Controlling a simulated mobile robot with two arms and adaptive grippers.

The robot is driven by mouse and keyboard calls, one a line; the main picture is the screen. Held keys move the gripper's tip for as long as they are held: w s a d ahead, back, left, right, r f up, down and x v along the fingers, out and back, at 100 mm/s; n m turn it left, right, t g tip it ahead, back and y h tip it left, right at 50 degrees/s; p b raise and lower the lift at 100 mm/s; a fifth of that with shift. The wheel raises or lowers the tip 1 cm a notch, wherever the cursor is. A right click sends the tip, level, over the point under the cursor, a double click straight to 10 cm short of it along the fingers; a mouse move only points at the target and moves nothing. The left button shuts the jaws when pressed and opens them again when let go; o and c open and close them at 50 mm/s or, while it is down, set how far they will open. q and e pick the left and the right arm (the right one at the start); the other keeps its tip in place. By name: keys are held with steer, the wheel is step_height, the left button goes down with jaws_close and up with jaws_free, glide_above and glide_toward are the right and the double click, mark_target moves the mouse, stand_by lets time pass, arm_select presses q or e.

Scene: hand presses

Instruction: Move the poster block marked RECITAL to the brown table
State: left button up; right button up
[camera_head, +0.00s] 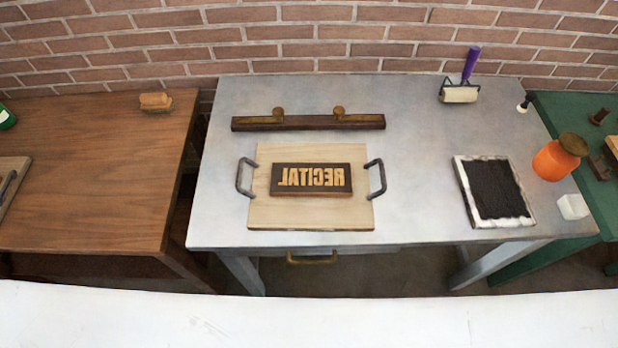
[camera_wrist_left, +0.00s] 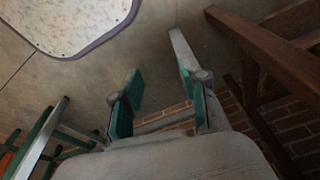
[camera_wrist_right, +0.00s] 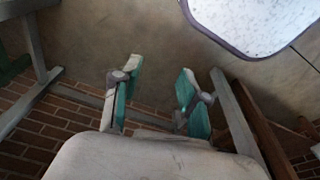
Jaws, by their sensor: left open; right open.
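The poster block marked RECITAL (camera_head: 311,191) is a dark block with raised tan letters in mirror image. It lies flat on a pale wooden board (camera_head: 310,220) with two dark metal handles, on the grey table (camera_head: 420,180) in the head view. The brown table (camera_head: 95,175) stands to the left, with a gap between the two tables. My left gripper (camera_wrist_left: 160,82) is open and empty in the left wrist view. My right gripper (camera_wrist_right: 158,76) is open and empty in the right wrist view. Both are down among table legs, away from the block, and neither shows in the head view.
A dark bar with two brass knobs (camera_head: 308,122) lies behind the board. An ink tray (camera_head: 529,218), a roller (camera_head: 460,94) and an orange jar (camera_head: 553,161) are at the right. A brush (camera_head: 155,102) lies at the brown table's back; its middle is clear.

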arm_select(q)
steer(key=w+r+p, duration=0.2)
steer(key=w+r, duration=0.3)
steer(key=r, duration=0.7)
arm_select(e)
steer(key=w+r, duration=0.5)
steer(key=r, duration=0.7)
arm_select(q)
step_height(320, 180, up, 31)
steer(key=n+t+y+p, duration=0.2)
glide_above(240, 172)
steer(key=s+d, duration=0.3)
steer(key=s, duration=0.2)
arm_select(e)
step_height(240, 172, up, 31)
steer(key=m+t+h, duration=0.2)
steer(key=t, duration=0.1)
glide_above(382, 174)
steer(key=s+a, duration=0.2)
steer(key=s, duration=0.3)
arm_select(q)
steer(key=x, duration=0.9)
steer(key=a+x, duration=0.1)
steer(key=x, duration=0.3)
steer(key=shift+w+f, duration=0.15)
steer(key=shift+w, duration=0.3)
arm_select(e)
steer(key=x, duration=1.3)
steer(key=shift+d+f, duration=0.15)
steer(key=shift+f, duration=0.25)
